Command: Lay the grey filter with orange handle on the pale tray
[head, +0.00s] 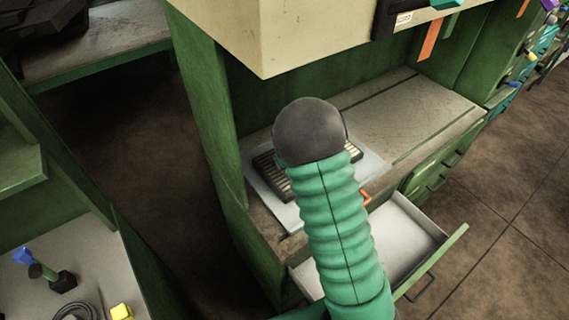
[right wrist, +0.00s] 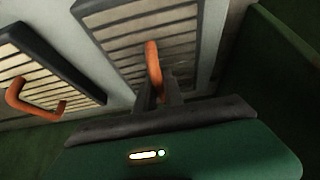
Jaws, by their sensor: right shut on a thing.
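My right gripper (right wrist: 158,92) is shut on the orange handle (right wrist: 153,62) of a slatted grey filter (right wrist: 145,35) with a dark frame. In the right wrist view the filter lies over the pale tray (right wrist: 60,22); whether it touches the tray I cannot tell. A second slatted filter with an orange handle (right wrist: 40,102) is at the left of that view. In the head view, my green-sleeved right arm covers the middle of the pale tray (head: 374,166) and hides the gripper. A dark-framed filter (head: 266,163) shows left of the arm. My left gripper is not in view.
The tray sits on a green bench's worktop (head: 425,110), under a cream overhead cabinet (head: 290,30). An open drawer (head: 400,235) juts out below it. A green side panel (head: 215,120) stands left. Worktop right of the tray is clear. Another bench (head: 75,265) is lower left.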

